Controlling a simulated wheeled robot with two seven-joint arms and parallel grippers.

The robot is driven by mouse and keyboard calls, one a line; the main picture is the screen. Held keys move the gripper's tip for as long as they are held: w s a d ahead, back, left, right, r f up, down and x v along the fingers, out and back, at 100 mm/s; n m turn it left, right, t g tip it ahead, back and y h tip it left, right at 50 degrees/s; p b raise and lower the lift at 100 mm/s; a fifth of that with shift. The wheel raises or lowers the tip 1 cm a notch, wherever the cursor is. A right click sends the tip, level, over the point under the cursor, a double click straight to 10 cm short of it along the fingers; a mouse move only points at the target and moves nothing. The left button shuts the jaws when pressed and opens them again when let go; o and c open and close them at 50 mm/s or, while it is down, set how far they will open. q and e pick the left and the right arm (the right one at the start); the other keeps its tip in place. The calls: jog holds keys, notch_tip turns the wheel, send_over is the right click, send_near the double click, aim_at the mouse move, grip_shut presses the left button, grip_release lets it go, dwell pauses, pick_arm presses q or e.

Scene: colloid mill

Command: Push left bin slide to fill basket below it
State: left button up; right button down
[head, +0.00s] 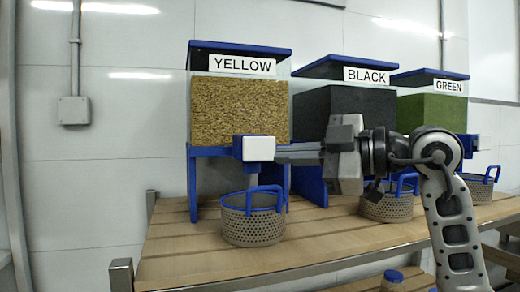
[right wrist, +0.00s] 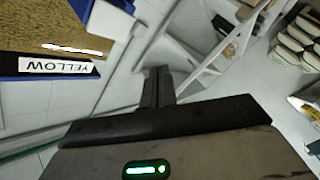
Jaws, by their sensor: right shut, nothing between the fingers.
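The left bin (head: 238,110), labelled YELLOW, is full of yellow grain under a blue lid and stands on blue legs. Its slide (head: 259,148) has a white front block and sits below the bin's front. The perforated grey basket (head: 253,226) with blue handles stands under it on the wooden table; its contents are hard to see. My right gripper (head: 282,153) is shut and empty, its tips at the right edge of the slide's white block; I cannot tell if they touch. The right wrist view shows its fingers (right wrist: 158,88) and the yellow bin's label (right wrist: 55,66). My left gripper is not in view.
The black bin (head: 345,103) and green bin (head: 430,112) stand to the right, each with a basket (head: 388,207) (head: 478,190) in front. A jar (head: 391,282) is at the bottom. The table (head: 185,250) is clear left of the yellow bin's basket.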

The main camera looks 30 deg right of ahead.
jog(key=p, duration=0.3)
send_near(250, 151)
jog(key=w+a, duration=0.3)
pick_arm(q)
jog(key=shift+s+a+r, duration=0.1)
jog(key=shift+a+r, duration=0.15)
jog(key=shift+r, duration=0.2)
pick_arm(e)
jog(key=shift+w+f, duration=0.15)
jog(key=shift+w, duration=0.15)
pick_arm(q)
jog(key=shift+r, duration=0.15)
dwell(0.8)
pick_arm(e)
jog(key=shift+w+p, duration=0.3)
jog(key=shift+p, duration=0.1)
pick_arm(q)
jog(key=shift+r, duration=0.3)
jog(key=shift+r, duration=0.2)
pick_arm(e)
jog(key=shift+w, duration=0.2)
